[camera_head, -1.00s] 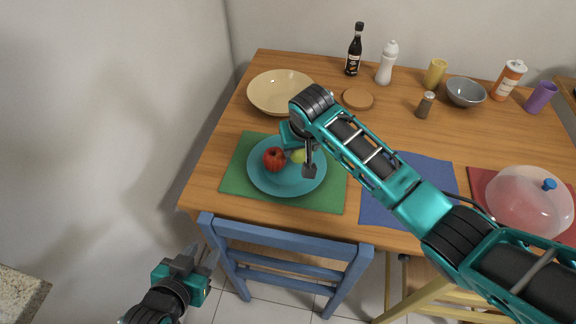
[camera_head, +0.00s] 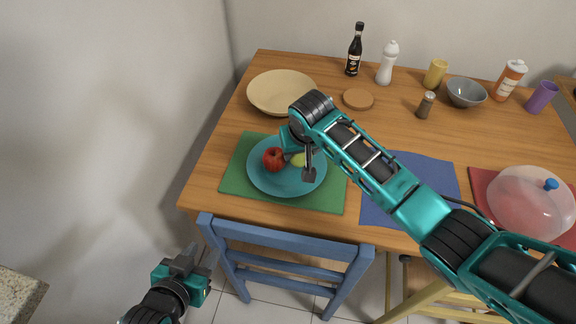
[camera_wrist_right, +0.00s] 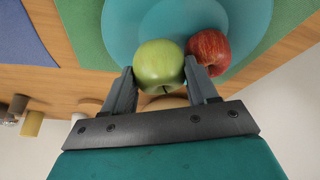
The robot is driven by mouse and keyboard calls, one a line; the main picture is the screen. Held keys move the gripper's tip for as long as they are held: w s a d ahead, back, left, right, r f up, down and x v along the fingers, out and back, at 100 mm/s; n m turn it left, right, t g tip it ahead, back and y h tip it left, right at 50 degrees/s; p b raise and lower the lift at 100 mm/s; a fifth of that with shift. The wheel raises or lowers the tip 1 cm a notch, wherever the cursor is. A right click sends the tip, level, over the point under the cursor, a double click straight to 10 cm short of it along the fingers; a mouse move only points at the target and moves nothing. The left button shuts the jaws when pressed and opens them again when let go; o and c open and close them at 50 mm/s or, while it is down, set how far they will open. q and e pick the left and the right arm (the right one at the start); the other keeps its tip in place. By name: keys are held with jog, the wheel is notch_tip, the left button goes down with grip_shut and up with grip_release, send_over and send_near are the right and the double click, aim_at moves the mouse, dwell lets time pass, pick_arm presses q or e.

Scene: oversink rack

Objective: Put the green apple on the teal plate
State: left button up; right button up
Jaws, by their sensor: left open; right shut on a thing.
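The green apple (camera_wrist_right: 159,66) is between the fingers of my right gripper (camera_wrist_right: 160,88), which is shut on it. In the head view the apple (camera_head: 298,160) shows partly behind my right gripper (camera_head: 299,164), over the teal plate (camera_head: 287,187). Whether the apple touches the plate cannot be told. A red apple (camera_head: 273,159) is on the plate's left part; in the wrist view it (camera_wrist_right: 208,52) is right beside the green apple and the gripper's finger. My left gripper (camera_head: 192,258) is open and empty, low at the left, away from the table.
The plate lies on a green placemat (camera_head: 236,180). A beige bowl (camera_head: 281,92) is behind it. A blue placemat (camera_head: 400,205) is to the right, and a clear dome (camera_head: 530,203) stands on a red placemat. Bottles and cups line the back. A blue chair (camera_head: 285,235) stands in front.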

jog(key=o, duration=1.2)
jog(key=shift+c, duration=0.2)
jog(key=p+v, duration=0.1)
jog(key=v, duration=1.2)
jog(key=shift+w, duration=0.1)
